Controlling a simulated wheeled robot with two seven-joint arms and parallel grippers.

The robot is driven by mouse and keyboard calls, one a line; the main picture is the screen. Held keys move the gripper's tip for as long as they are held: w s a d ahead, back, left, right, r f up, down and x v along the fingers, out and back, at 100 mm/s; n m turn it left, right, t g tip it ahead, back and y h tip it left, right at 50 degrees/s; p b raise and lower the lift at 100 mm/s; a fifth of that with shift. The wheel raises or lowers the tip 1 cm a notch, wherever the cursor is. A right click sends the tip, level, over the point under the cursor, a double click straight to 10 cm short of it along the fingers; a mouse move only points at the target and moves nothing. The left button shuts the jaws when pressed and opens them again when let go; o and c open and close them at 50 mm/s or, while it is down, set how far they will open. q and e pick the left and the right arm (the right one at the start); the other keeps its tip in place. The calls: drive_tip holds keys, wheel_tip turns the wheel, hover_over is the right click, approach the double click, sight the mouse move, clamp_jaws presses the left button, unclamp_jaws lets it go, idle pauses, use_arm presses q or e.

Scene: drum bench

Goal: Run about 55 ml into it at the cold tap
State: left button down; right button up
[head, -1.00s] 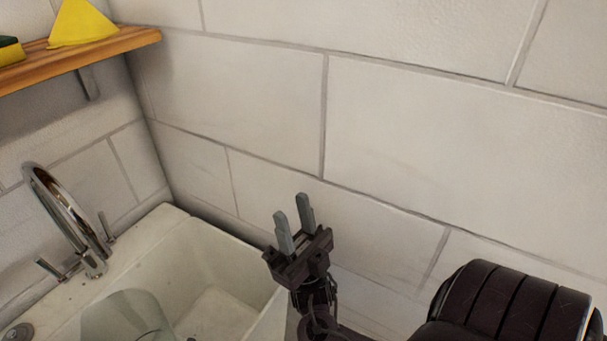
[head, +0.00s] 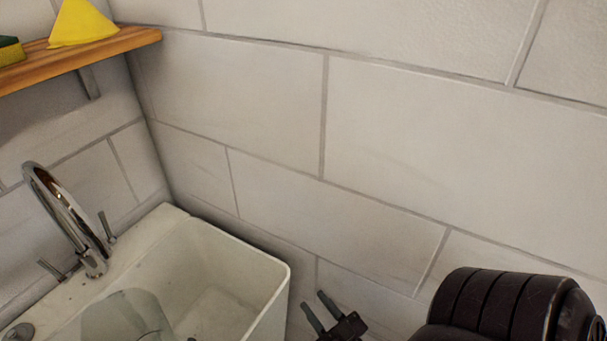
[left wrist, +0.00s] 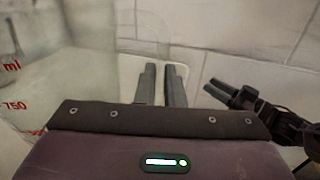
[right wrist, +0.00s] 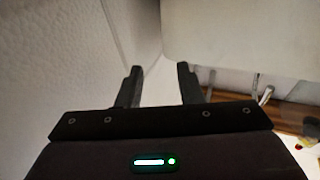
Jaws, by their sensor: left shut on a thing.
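A clear glass beaker (head: 120,312) shows at the bottom left of the head view, partly cut off, over the sink. It also fills the left of the left wrist view (left wrist: 55,85), with red markings including "ml" and 750. No water is discernible in it. My left gripper (left wrist: 163,68) is shut on the beaker with its fingers close together; the exact contact is unclear. A chrome tap (head: 62,200) with a curved spout stands behind the sink, with one lever (head: 50,268) at left and another (head: 106,225) at right. My right gripper (head: 316,303) is open and empty, right of the sink.
The white sink (head: 272,300) has a raised right wall between the beaker and my right gripper. A wooden shelf (head: 110,46) above the tap holds a yellow funnel-like object (head: 82,25) and a sponge (head: 10,52). A tiled wall runs behind.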

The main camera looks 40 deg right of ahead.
drive_tip(key=s+d+f+n+g+h, duration=0.1)
drive_tip(key=s+d+f+g, duration=0.1)
drive_tip(key=s+f+g, duration=0.6)
drive_tip(key=s+d+f+g, duration=0.1)
drive_tip(key=s+d+f, duration=0.15)
drive_tip(key=f, duration=0.95)
drive_tip(key=s+d+f+n+g+h, duration=0.1)
drive_tip(key=s+d+f+g, duration=0.1)
drive_tip(key=s+f+g, duration=0.6)
use_arm(q)
drive_tip(key=shift+r, duration=3.05)
use_arm(e)
drive_tip(key=s+a+f+n+g+y, duration=0.1)
drive_tip(key=s+a+f+n+y, duration=0.1)
drive_tip(key=a+f, duration=1.1)
drive_tip(key=shift+s+g+y, duration=0.3)
drive_tip(key=shift+s+y, duration=0.5)
drive_tip(key=shift+y, duration=0.1)
use_arm(q)
drive_tip(key=shift+w, duration=0.1)
use_arm(e)
drive_tip(key=shift+a, duration=0.1)
